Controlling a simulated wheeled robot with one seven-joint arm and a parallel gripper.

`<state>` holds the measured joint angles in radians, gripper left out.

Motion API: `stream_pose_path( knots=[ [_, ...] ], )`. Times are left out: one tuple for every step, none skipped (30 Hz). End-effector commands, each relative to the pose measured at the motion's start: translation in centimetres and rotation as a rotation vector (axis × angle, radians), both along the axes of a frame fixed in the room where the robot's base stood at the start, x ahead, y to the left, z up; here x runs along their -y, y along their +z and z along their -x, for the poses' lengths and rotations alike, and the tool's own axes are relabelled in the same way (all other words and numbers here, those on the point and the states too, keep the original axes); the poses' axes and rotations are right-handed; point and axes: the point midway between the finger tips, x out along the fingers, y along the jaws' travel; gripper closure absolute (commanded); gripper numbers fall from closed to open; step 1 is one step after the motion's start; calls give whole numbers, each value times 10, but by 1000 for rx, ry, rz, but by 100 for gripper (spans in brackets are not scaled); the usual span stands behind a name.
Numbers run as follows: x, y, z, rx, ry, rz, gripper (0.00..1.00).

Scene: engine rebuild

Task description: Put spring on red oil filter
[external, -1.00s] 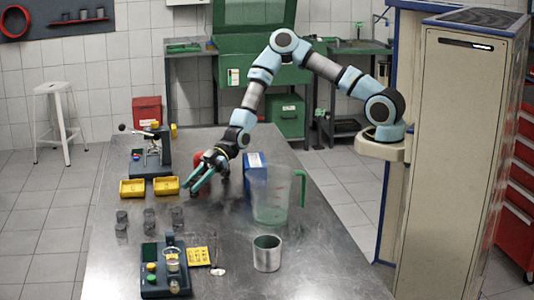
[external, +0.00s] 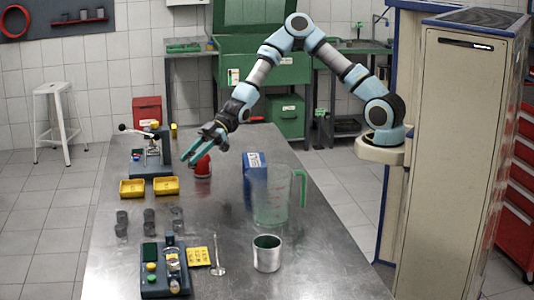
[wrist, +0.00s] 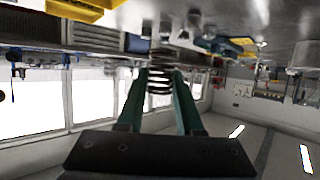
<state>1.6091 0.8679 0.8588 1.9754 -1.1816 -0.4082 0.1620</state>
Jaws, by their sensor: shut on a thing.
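The red oil filter (external: 203,168) stands on the metal table, left of the blue box. My gripper (external: 190,158) is above and just left of it in the external view, with its green fingers pointing down and left. In the wrist view, a dark coil spring (wrist: 160,84) sits between the green fingers of my gripper (wrist: 160,80), which are shut on it. The spring is too small to make out in the external view. I see no contact between the gripper and the filter.
A blue box (external: 255,180), a clear jug (external: 271,207) with a green handle and a metal cup (external: 267,254) stand to the right. A valve-like part (external: 218,262) stands near the front fixture (external: 164,272).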

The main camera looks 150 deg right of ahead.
Motion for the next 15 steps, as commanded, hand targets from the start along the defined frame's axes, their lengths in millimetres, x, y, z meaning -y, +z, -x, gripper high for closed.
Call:
stream_pose_path(
  knots=[
    [2,5,1,0,-2,6,100],
    [4,7,3,1,-3,7,100],
    [7,9,5,0,-5,11,100],
    [10,10,7,1,-7,14,100],
    [14,11,10,3,-9,16,100],
    [20,13,15,5,-11,22,100],
    [24,14,19,7,-12,27,100],
    [29,16,24,10,-12,31,100],
    [36,20,32,13,-12,34,100],
    [40,23,38,13,-9,37,100],
    [45,26,44,15,-7,40,100],
    [50,32,53,17,-1,41,100],
    [54,37,60,18,3,42,100],
    [57,42,66,19,8,41,100],
    [61,49,75,18,13,39,100]
  ],
)
